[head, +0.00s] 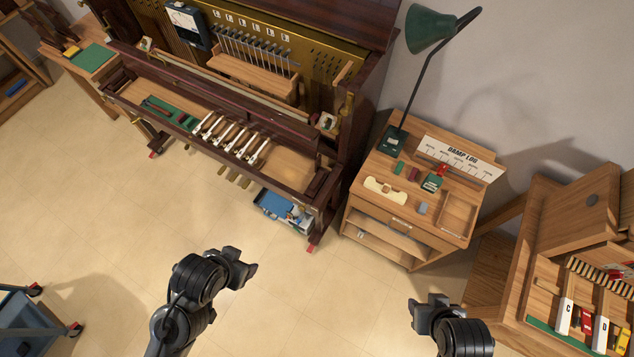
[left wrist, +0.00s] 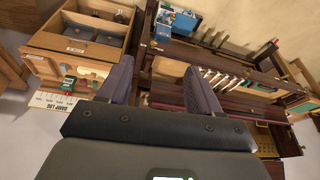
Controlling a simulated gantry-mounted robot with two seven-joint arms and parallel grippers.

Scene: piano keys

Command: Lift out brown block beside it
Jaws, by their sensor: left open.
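A small dark reddish-brown block (head: 414,174) lies on the wooden cabinet top, between a small green block (head: 399,168) and a larger green item (head: 432,182) with a red piece by it. I cannot tell for sure that it is the task's brown block. My left gripper (head: 246,270) is over open floor, left of the cabinet and well apart from it. In the left wrist view its two fingers (left wrist: 158,88) are spread with nothing between them. My right gripper (head: 428,312) is below the cabinet in the head view; its jaw gap is unclear.
The cabinet (head: 400,224) also carries a cream piece (head: 384,190), a grey block (head: 422,208), a lamp (head: 430,28) and a "DAMP LOG" board (head: 458,157). An open piano (head: 240,110) stands left. A bench with lettered keys (head: 566,315) is at right. Floor between is clear.

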